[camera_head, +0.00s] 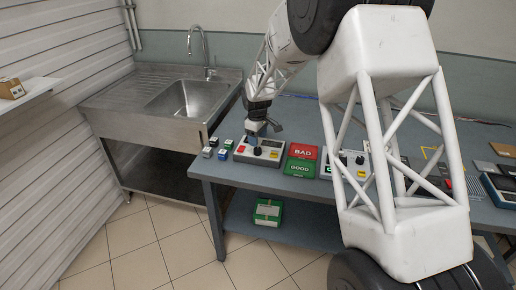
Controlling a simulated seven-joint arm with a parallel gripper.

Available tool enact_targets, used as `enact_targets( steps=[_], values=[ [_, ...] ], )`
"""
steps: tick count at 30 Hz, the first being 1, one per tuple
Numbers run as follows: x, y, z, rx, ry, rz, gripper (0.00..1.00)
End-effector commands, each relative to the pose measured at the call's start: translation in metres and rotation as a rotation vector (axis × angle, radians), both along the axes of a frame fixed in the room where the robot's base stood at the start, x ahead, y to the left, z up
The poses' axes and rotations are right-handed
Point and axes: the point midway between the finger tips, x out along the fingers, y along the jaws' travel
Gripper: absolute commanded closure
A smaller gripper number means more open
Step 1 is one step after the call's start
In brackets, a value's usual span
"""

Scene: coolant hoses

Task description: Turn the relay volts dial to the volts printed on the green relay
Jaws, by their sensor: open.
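My gripper (257,138) points down at the back left of the bench, open, just above a light grey box (243,157) with a dark dial (257,151). I cannot tell whether the fingers touch the dial, and its setting is too small to read. A small green-topped block (228,144), which looks like the green relay, stands left of the box among several small blocks. A blue one (222,154) and a pale-topped one (207,152) are near it. The print on the green block is unreadable.
A red BAD panel (303,151) and a green GOOD panel (300,168) lie right of the box. A second device (353,160) stands further right, partly behind my arm. A steel sink (180,98) is left of the bench (235,174). A green box (268,212) sits on the lower shelf.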

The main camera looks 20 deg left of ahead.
Motion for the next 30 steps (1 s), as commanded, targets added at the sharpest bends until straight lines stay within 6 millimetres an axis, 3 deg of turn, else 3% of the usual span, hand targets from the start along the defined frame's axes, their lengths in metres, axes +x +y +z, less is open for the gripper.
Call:
enact_targets(
  steps=[12,26,30],
  values=[
    [0.002,-0.001,-0.047,0.0,0.0,0.0,0.4],
    [0.002,-0.001,-0.055,0.0,0.0,0.0,0.4],
    [0.002,-0.001,-0.055,0.0,0.0,0.0,0.6]
  ],
)
